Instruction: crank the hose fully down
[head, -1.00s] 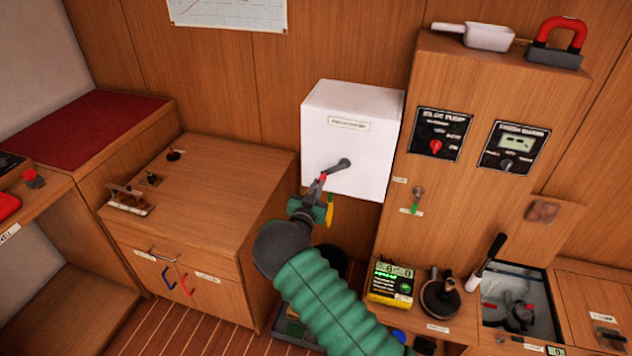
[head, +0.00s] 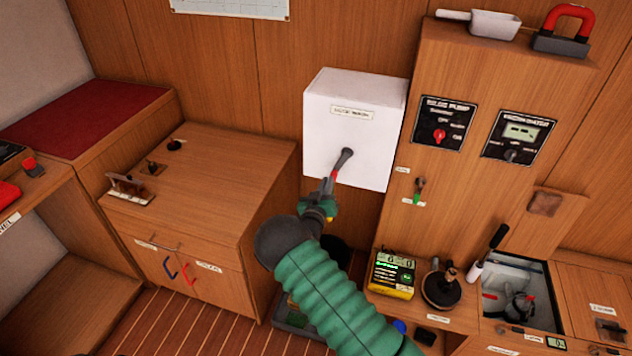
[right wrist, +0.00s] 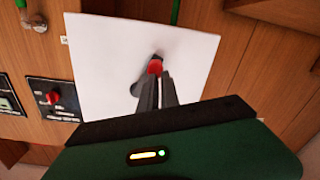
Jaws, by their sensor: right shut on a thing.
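A white box (head: 357,150) with a label is mounted on the wood wall, with a dark crank arm (head: 346,157) on its front. The crank points down and slightly left, ending in a red grip. My right gripper (head: 331,183) is shut on the red crank handle (head: 334,174). In the right wrist view the fingers (right wrist: 155,90) close at the red handle (right wrist: 155,68) before the white face. A green hose (right wrist: 175,12) shows at the box's edge there. In the head view a small yellow piece (head: 330,219) peeks out below my gripper; most of the hose is hidden. My left gripper is not in view.
A wood cabinet (head: 205,190) stands to the left. At right are a tall panel with a pump switch (head: 440,134) and meter (head: 516,135), a yellow-black display unit (head: 392,275), a round dark-based thing (head: 442,289) and an open bin (head: 520,295).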

